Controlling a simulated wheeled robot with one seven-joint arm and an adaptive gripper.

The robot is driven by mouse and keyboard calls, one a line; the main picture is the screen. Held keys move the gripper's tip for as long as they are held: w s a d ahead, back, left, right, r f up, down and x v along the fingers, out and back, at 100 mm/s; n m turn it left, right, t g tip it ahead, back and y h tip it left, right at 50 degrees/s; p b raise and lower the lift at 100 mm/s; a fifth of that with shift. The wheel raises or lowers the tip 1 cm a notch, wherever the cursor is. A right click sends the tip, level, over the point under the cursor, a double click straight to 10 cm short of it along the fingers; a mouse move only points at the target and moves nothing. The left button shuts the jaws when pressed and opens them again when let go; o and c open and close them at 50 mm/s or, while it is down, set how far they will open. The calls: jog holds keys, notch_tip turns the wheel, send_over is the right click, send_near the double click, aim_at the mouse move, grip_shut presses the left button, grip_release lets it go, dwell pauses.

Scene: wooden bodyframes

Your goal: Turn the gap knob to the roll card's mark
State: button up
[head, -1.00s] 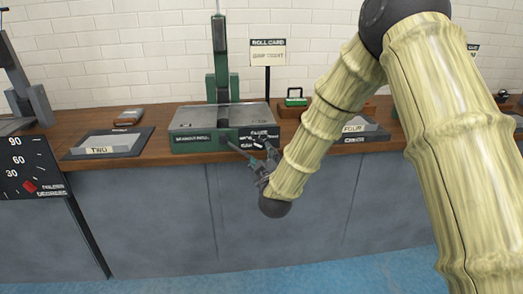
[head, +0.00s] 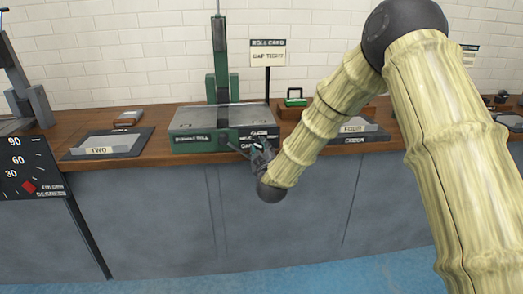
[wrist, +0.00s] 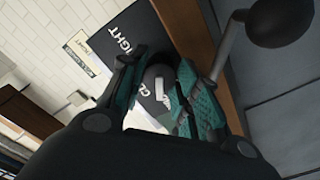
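The roll card (head: 267,55) on its post reads "GAP TIGHT" in the head view; it also shows tilted in the wrist view (wrist: 82,52). The green-and-grey machine (head: 195,143) stands on the bench. Its dark round gap knob (wrist: 157,72), with a white pointer (wrist: 162,98), sits on a black plate lettered "TIGHT" and, partly hidden, "CL...". My gripper (wrist: 160,85) is open, its teal-padded fingers on either side of the knob. I cannot tell whether they touch it. In the head view my gripper (head: 260,148) is at the machine's lower right front and hides the knob.
A crank arm with a dark ball (wrist: 280,22) stands close beside my right finger in the wrist view. Trays marked "TWO" (head: 128,148) and "FOUR" (head: 365,129) flank the machine on the wooden bench (head: 160,158).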

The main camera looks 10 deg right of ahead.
jog(key=shift+c, duration=1.2)
jog(key=m, duration=0.4)
jog(key=shift+m, duration=0.3)
jog(key=m, duration=0.3)
jog(key=shift+a+f+m, duration=0.1)
jog(key=shift+m, duration=0.3)
jog(key=m, duration=0.3)
jog(key=shift+m, duration=0.3)
jog(key=m+b, duration=0.1)
jog(key=m, duration=0.5)
jog(key=shift+a+b, duration=0.1)
jog(key=shift+b, duration=0.2)
jog(key=m+b, duration=0.1)
jog(key=m, duration=0.4)
jog(key=shift+m+b, duration=0.4)
